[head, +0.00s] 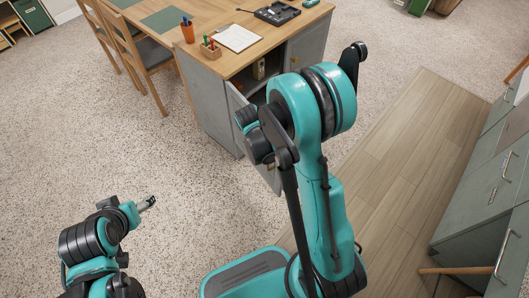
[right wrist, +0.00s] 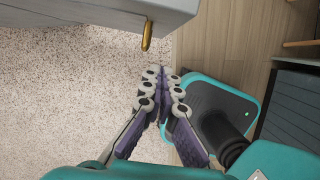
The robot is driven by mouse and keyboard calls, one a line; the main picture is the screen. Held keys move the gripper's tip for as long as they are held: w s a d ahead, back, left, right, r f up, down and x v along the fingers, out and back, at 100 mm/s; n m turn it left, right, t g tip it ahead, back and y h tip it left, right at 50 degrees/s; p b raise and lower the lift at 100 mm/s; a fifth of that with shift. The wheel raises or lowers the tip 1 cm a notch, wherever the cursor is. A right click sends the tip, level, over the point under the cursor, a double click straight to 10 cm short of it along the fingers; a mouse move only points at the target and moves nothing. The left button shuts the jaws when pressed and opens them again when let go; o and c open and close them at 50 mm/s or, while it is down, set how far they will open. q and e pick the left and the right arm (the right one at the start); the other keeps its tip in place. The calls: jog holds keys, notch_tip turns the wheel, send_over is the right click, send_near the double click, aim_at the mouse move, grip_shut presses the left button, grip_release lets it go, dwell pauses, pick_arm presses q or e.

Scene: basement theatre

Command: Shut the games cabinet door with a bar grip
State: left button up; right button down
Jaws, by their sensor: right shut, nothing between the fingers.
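The games cabinet (head: 213,108) is a grey unit under a wooden top in the head view. Its grey door (head: 236,101) stands open, swung out toward me, and my right arm hides much of it. In the right wrist view the door (right wrist: 90,12) crosses the top, with a brass bar handle (right wrist: 147,35) on it. My right gripper (right wrist: 161,84) is shut and empty, its fingertips below the handle in the picture and apart from it. My left gripper (head: 147,203) is over bare floor at lower left, far from the cabinet; its jaw state is too small to tell.
On the wooden top are a pen cup (head: 187,32), a small tray of pieces (head: 210,48), a clipboard (head: 238,38) and a black case (head: 277,13). Chairs (head: 140,55) stand at left. Green drawers (head: 480,195) line the right.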

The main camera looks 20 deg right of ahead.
jog(key=w+d+f+b, duration=0.1)
jog(key=d+f+b, duration=0.1)
jog(key=d+f, duration=0.2)
jog(key=shift+d+f+b, duration=0.2)
jog(key=shift+d+b, duration=0.15)
jog(key=shift+d, duration=0.2)
